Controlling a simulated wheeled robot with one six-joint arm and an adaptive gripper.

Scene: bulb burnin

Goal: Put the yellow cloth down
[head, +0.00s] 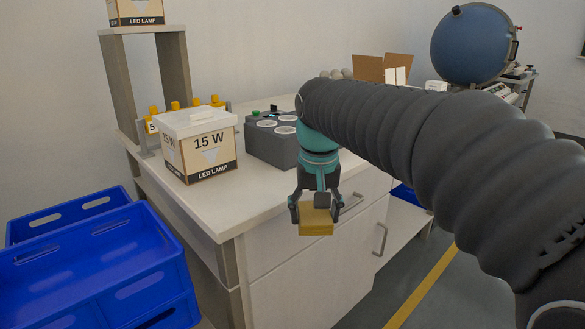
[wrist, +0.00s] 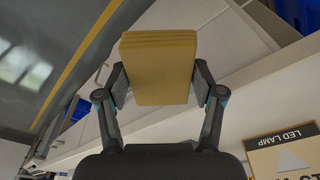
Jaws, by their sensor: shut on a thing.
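The yellow cloth (head: 316,222) is a folded, block-like pad. My gripper (head: 315,210) is shut on it, with one finger at each side. In the head view the cloth hangs in front of the workbench's front edge, apart from any surface that I can see. In the wrist view the cloth (wrist: 158,70) sits between the two fingers of my gripper (wrist: 160,88), its layered edge at the top of the picture.
The workbench (head: 205,212) holds a 15 W lamp box (head: 208,160) and a grey unit with round sockets (head: 262,148). Blue crates (head: 95,265) stand at the left. Bare bench top shows before the box. A yellow floor line (head: 422,288) runs at the right.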

